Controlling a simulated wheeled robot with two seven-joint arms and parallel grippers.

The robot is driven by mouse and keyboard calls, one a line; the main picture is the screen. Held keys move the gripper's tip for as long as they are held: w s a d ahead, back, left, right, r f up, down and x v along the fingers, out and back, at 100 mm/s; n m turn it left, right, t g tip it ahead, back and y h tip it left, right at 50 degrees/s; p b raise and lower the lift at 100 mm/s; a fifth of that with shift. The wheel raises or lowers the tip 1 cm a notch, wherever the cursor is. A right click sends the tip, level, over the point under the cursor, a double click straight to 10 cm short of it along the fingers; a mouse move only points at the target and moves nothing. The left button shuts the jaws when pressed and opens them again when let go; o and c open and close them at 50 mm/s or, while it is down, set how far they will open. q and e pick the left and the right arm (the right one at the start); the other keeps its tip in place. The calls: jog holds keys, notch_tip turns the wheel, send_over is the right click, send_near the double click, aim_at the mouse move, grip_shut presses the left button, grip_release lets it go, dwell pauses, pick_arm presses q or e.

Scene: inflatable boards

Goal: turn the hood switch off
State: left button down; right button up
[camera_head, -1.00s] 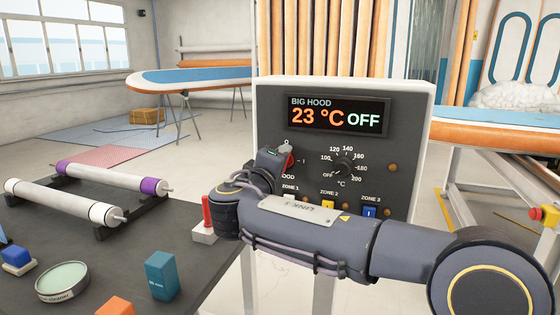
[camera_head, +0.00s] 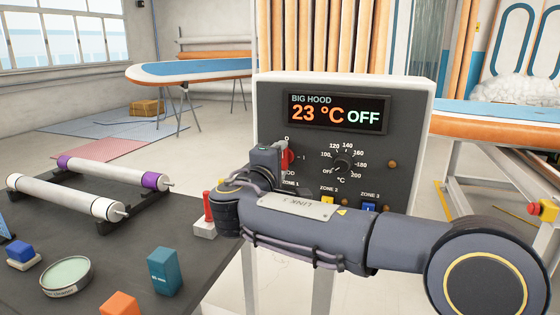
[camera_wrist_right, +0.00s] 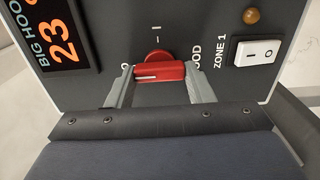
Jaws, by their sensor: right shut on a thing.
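The red hood switch (camera_head: 288,158) is on the dark panel of the big hood (camera_head: 380,215), under a display (camera_head: 337,114) reading "23 °C OFF". My right gripper (camera_head: 284,150) is at the switch and partly covers it. In the right wrist view the red handle (camera_wrist_right: 160,73) lies between the two grey fingers of my right gripper (camera_wrist_right: 160,88), which is shut on it. The handle's white line points left in that view, toward the "0" mark; the "I" mark is off to the side. My left gripper is not in view.
A temperature dial (camera_head: 343,166) and a yellow zone switch (camera_head: 327,200) are right of the hood switch. A white zone switch (camera_wrist_right: 257,52) is close to the fingers. The dark table (camera_head: 110,250) at left holds rollers, a tin and blocks.

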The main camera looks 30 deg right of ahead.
jog(key=o, duration=1)
jog(key=shift+c, duration=0.2)
jog(key=shift+a, duration=0.1)
jog(key=v, duration=0.7)
jog(key=shift+s+a, duration=0.2)
jog(key=shift+s, duration=0.1)
